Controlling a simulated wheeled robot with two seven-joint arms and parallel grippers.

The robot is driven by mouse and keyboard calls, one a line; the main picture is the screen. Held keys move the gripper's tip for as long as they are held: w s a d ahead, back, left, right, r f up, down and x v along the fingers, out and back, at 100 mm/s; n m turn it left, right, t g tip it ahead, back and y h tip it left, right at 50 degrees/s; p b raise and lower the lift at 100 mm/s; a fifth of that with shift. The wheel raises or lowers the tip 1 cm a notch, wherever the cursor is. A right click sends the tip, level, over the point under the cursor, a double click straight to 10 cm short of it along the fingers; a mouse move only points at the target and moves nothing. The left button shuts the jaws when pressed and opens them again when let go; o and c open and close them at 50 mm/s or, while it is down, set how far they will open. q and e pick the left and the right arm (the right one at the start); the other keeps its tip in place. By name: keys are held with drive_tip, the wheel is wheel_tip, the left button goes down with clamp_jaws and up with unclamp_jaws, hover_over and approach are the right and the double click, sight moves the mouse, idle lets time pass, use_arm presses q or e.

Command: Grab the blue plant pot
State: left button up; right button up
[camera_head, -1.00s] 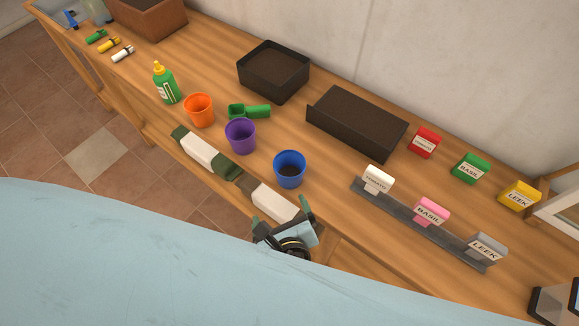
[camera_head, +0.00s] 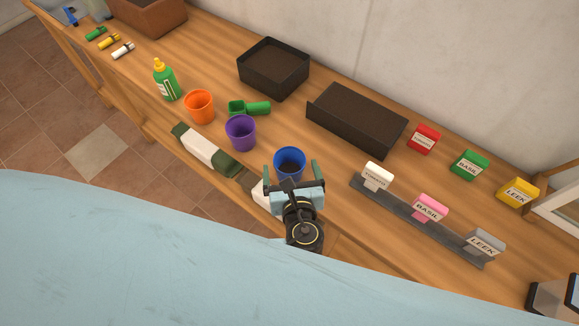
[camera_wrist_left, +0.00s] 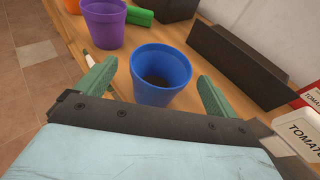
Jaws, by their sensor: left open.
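The blue plant pot (camera_head: 289,160) stands upright on the wooden bench near its front edge, with dark soil visible inside. In the left wrist view the blue pot (camera_wrist_left: 160,75) sits in the middle, between the two green fingers. My left gripper (camera_head: 293,172) is open, with one finger on each side of the pot's near part. I cannot tell whether the fingers touch it. The gripper hides the lower front of the pot in the head view.
A purple pot (camera_head: 240,132) and an orange pot (camera_head: 199,106) stand to the left. A green scoop (camera_head: 250,108) lies behind. Black trays (camera_head: 272,68) (camera_head: 357,121) are further back. A dark label rail (camera_head: 425,224) lies to the right.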

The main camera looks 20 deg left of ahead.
sight(288, 153)
use_arm(q)
drive_tip(key=x, duration=0.3)
drive_tip(key=shift+w, duration=0.2)
drive_tip(key=shift+c, duration=0.2)
drive_tip(key=c, duration=1)
